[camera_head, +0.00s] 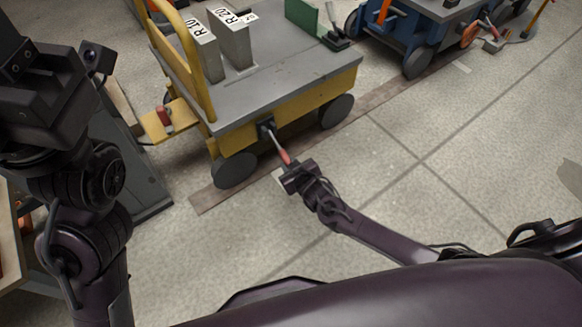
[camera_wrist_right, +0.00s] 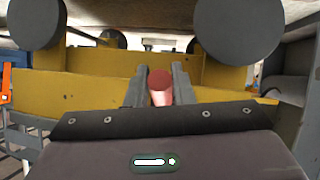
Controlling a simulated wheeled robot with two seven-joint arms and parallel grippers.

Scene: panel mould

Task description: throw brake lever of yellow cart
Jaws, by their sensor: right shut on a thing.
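The yellow cart (camera_head: 290,115) stands in the upper middle of the head view, with a grey deck and black wheels. Its brake lever (camera_head: 282,151), a rod with a red-orange grip, sticks out from the near side and slants down toward me. My right gripper (camera_head: 292,172) is shut on the lever's grip end. In the right wrist view the red grip (camera_wrist_right: 160,87) sits between the two fingers of my right gripper (camera_wrist_right: 161,88), with the cart's yellow frame behind. My left arm stands at the left of the head view; its gripper is not visible.
Grey blocks marked R 10 (camera_head: 205,50) and R 20 (camera_head: 232,42) and a green plate (camera_head: 301,15) are on the cart. A blue cart (camera_head: 400,35) stands at the back right. A brown strip (camera_head: 375,95) runs along the floor.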

